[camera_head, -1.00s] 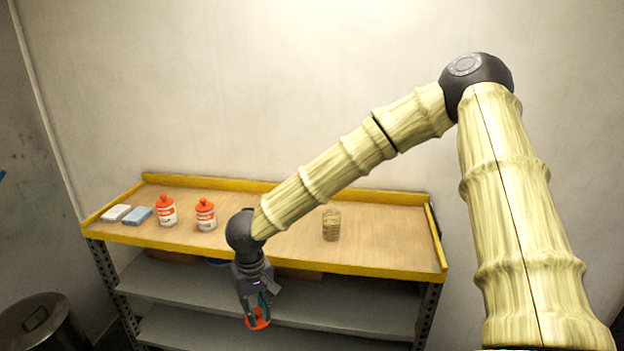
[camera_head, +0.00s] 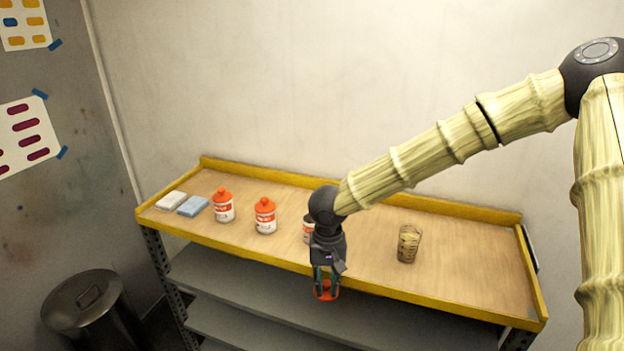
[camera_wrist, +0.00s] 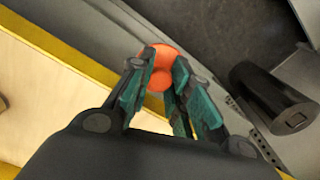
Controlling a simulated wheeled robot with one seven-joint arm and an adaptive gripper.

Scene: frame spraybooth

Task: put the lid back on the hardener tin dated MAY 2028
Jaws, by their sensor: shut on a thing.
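My gripper (camera_head: 326,284) is shut on an orange lid (camera_head: 327,294) and holds it in front of the bench's yellow front edge. In the wrist view the orange lid (camera_wrist: 160,62) shows between the teal fingertips (camera_wrist: 160,85). Two white tins with orange lids stand upright on the bench: a left tin (camera_head: 223,208) and a middle tin (camera_head: 265,218). A third tin (camera_head: 308,229) stands just behind my gripper, mostly hidden by it; its top shows no orange lid. The dates on the tins are too small to read.
The wooden bench top (camera_head: 370,255) has raised yellow edges. A patterned cup (camera_head: 409,243) stands to the right. A dark bin (camera_head: 85,310) stands on the floor at left.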

